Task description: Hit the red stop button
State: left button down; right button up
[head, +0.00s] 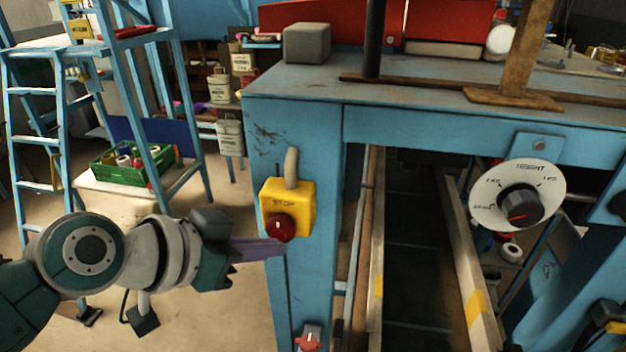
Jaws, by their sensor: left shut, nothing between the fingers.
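The red stop button (280,228) sits low on a yellow box (296,197) marked STOP. The box is fixed to the blue front post of a machine table. My left gripper (272,250) is shut and empty, its fingers pointing right. The fingertips show just below the button and overlap its lower edge in the picture; I cannot tell whether they touch it. My right gripper is not in view.
A dial (519,204) on a white plate hangs from the table's right side. A red knob (308,342) is lower on the post. A blue ladder (40,190) and a green crate (103,168) stand at left.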

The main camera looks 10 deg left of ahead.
pick_arm(q)
jog(key=shift+w+b, duration=0.45)
jog(key=shift+w, duration=0.1)
dwell(0.6)
jog(key=shift+s, duration=0.15)
jog(key=shift+s+p, duration=0.6)
jog(key=shift+s, duration=0.25)
jog(key=shift+s, duration=0.1)
jog(key=s+p, duration=0.2)
jog(key=s, duration=0.2)
jog(key=shift+s+a, duration=0.1)
jog(key=shift+s, duration=0.3)
